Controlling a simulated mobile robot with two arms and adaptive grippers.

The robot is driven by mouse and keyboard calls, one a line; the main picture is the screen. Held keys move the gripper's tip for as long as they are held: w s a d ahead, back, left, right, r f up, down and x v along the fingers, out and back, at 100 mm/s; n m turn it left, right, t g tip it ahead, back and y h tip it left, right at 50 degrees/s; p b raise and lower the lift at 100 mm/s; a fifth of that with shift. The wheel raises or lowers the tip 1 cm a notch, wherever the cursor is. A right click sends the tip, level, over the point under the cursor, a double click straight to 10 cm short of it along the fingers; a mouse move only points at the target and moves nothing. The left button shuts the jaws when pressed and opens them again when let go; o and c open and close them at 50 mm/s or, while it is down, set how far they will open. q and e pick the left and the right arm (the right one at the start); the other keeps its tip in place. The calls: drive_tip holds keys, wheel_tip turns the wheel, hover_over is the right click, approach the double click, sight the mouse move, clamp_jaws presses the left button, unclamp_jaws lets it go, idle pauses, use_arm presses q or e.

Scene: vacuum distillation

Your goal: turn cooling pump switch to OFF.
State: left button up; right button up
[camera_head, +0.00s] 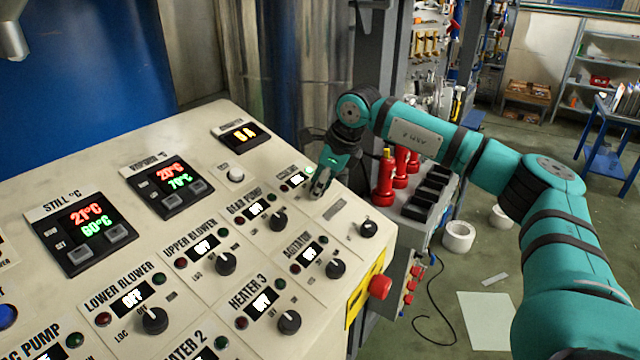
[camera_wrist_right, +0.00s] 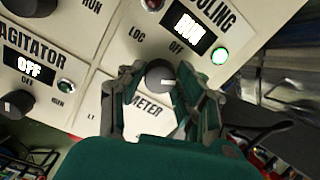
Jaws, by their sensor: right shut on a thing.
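The cooling pump panel shows in the right wrist view with a lit display (camera_wrist_right: 188,32) that reads RUN, a bright green lamp (camera_wrist_right: 219,56) and a dark round knob (camera_wrist_right: 157,73). The knob's white pointer mark faces to the right in that view, toward the RUN side. My right gripper (camera_wrist_right: 160,80) is shut on this knob, one finger on each side. In the head view the right gripper (camera_head: 320,188) is over the upper right of the sloped console, and it hides the knob. The small cooling display (camera_head: 297,179) is lit beside it. My left gripper is out of view.
The agitator knob (camera_head: 335,268) and gear pump knob (camera_head: 278,220) stand close by on the console (camera_head: 130,225). A further black knob (camera_head: 369,228) is near its right edge, with a red button (camera_head: 380,286) below. Red bottles (camera_head: 384,182) stand behind.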

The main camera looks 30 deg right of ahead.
drive_tip(key=shift+f+n+b, duration=0.1)
drive_tip(key=shift+n+b, duration=0.6)
drive_tip(key=shift+n, duration=0.3)
drive_tip(key=n+b, duration=0.1)
drive_tip(key=n, duration=0.1)
drive_tip(key=shift+n, duration=0.3)
drive_tip(key=n, duration=0.3)
drive_tip(key=shift+n+b, duration=0.3)
drive_tip(key=shift+b, duration=0.1)
drive_tip(key=shift+n+y, duration=0.3)
drive_tip(key=shift+n, duration=1.5)
drive_tip(key=o, duration=1.1)
drive_tip(key=shift+o, duration=0.2)
